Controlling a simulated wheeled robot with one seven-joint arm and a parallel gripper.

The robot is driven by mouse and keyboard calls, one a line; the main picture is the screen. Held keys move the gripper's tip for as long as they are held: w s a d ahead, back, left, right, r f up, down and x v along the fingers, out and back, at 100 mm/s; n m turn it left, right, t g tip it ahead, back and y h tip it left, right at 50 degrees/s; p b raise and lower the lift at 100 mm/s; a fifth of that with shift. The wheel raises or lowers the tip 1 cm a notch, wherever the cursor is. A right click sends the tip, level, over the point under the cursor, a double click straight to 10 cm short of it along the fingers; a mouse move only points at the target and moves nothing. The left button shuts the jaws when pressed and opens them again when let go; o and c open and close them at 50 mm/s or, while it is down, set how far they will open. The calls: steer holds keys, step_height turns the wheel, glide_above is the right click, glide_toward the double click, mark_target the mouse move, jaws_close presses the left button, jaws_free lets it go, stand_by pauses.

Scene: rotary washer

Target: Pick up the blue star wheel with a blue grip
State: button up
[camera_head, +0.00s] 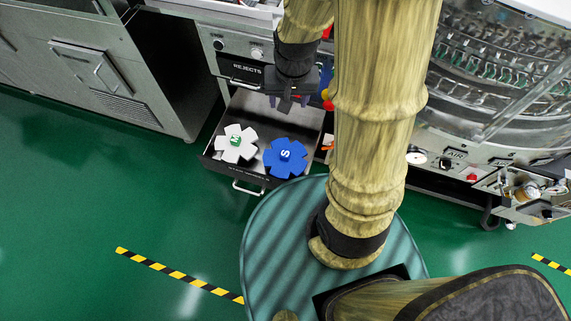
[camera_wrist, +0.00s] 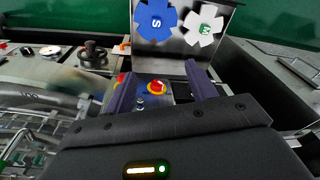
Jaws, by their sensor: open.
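The blue star wheel (camera_head: 285,160) lies flat in an open metal drawer, with a blue grip marked S at its middle. It also shows at the top of the wrist view (camera_wrist: 155,20). A white star wheel (camera_head: 236,144) with a green grip marked M lies just left of it in the head view. My gripper (camera_head: 289,101) is above the back of the drawer, apart from both wheels. In the wrist view my gripper (camera_wrist: 160,82) has its two fingers spread wide with nothing held between them.
The open drawer (camera_head: 213,164) sits below a panel marked REJECTS (camera_head: 246,68). A red and yellow button (camera_wrist: 157,87) shows between my fingers. A large washer (camera_head: 500,75) with many metal clamps stands at right. Green floor (camera_head: 110,200) is clear in front.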

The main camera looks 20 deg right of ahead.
steer(key=w+f+m+b, duration=0.2)
steer(key=f+b, duration=0.3)
steer(key=f, duration=0.5)
steer(key=w+f+m+g+b, duration=0.1)
steer(key=f+b, duration=0.4)
steer(key=f, duration=0.5)
steer(key=shift+w+f+m+g+b, duration=0.2)
steer(key=shift+w+m+g+b, duration=0.15)
steer(key=shift+w+m, duration=0.25)
steer(key=shift+a, duration=0.1)
steer(key=b, duration=0.4)
glide_toward(285, 153)
steer(key=f, duration=0.3)
steer(key=a+f, duration=0.1)
steer(key=f, duration=0.1)
steer(key=shift+s, duration=0.2)
steer(key=shift+d, duration=0.1)
steer(key=shift+w+d+f+b, duration=0.1)
steer(key=shift+f+b, duration=0.1)
steer(key=shift+f, duration=0.7)
steer(key=shift+s+d+f+b, duration=0.1)
steer(key=shift+f+b, duration=0.1)
steer(key=shift+f, duration=0.7)
steer(key=shift+w+d+f+b, duration=0.1)
steer(key=shift+f+b, duration=0.1)
steer(key=shift+f, duration=0.7)
